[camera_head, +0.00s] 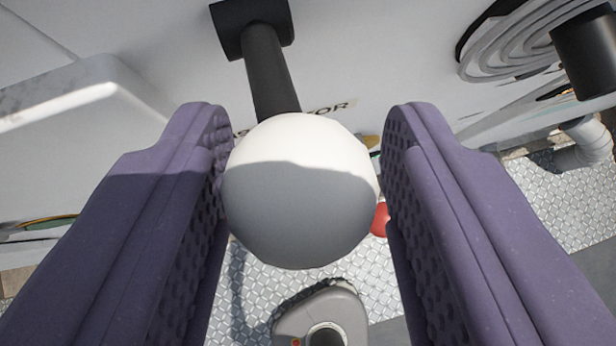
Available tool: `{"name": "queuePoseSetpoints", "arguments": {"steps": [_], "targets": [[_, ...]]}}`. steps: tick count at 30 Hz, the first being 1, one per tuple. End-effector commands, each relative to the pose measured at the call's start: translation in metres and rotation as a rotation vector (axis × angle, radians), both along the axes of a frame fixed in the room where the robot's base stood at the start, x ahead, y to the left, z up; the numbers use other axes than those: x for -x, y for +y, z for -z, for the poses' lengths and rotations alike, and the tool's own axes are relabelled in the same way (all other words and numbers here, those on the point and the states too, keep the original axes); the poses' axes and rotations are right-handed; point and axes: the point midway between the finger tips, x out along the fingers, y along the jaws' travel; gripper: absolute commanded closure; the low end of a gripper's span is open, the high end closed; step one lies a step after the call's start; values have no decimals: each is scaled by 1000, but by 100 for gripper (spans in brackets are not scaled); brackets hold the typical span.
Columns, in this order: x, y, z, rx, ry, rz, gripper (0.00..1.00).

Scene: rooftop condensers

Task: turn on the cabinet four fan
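A white ball-shaped knob (300,190) sits at the end of a black lever (268,75). The lever comes from a black mount (252,28) on a white cabinet face (370,50). My gripper (308,180) has its two purple padded fingers on either side of the knob. The left finger appears very close to the knob or touching it, and a small gap shows at the right finger. Partly hidden lettering on the cabinet ends in "OR". The cabinet's number does not show.
A round fan grille (510,45) and a black cylinder (588,52) are at upper right. A pale ledge (75,105) is at left. Below are a metal tread floor (560,205), a red object (380,219) partly behind the right finger, and a grey pipe (585,140).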

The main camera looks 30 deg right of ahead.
Motion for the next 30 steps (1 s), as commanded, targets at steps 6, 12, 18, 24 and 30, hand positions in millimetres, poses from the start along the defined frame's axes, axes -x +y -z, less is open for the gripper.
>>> {"name": "queuePoseSetpoints", "arguments": {"steps": [6, 12, 18, 24, 30], "targets": [[-1, 0, -2, 2, -5, -1, 43], [4, 3, -7, 3, -8, -1, 43], [28, 17, -31, 4, -10, -2, 43], [47, 28, -49, 2, -8, -1, 43], [52, 31, -54, 1, -7, -1, 43]]}}
